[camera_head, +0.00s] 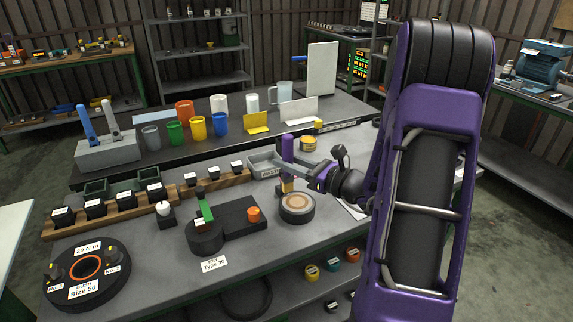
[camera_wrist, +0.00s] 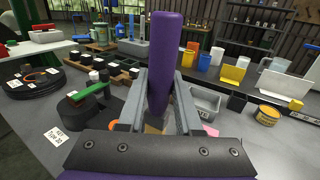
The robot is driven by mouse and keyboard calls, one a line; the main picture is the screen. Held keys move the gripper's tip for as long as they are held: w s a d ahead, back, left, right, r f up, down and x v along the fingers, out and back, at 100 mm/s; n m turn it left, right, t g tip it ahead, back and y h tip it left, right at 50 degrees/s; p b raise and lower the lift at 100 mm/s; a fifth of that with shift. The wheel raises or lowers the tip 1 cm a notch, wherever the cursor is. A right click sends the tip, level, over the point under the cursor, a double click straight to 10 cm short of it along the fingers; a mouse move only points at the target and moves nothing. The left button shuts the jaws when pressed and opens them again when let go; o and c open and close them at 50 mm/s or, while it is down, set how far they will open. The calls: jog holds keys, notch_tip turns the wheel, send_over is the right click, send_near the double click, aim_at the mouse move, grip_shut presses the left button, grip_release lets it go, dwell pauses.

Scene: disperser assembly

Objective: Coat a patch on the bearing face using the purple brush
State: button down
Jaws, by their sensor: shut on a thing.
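The purple brush (camera_head: 287,148) is upright in my gripper (camera_head: 289,165), with its handle up and its tan bristle end down. In the wrist view the purple handle (camera_wrist: 164,60) stands between the two grey fingers, which are shut on it. A round dark puck, which looks like the bearing, stands on the bench below the brush. Its upper face (camera_head: 297,203) shows a tan and brown round area inside a grey rim. The bristles are at the far left side of this face; I cannot tell whether they touch it. The wrist view hides the face behind my gripper.
A dark block with a green-handled part (camera_head: 205,212) and an orange piece (camera_head: 254,214) lies left of the puck. A grey bin (camera_head: 263,166) and a yellow tin (camera_head: 308,143) stand behind. Coloured cups (camera_head: 198,127) stand on the rear shelf.

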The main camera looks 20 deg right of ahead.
notch_tip(320, 180, up, 2)
jog(key=shift+p, duration=0.5)
jog(key=shift+d, duration=0.1)
dwell(0.4)
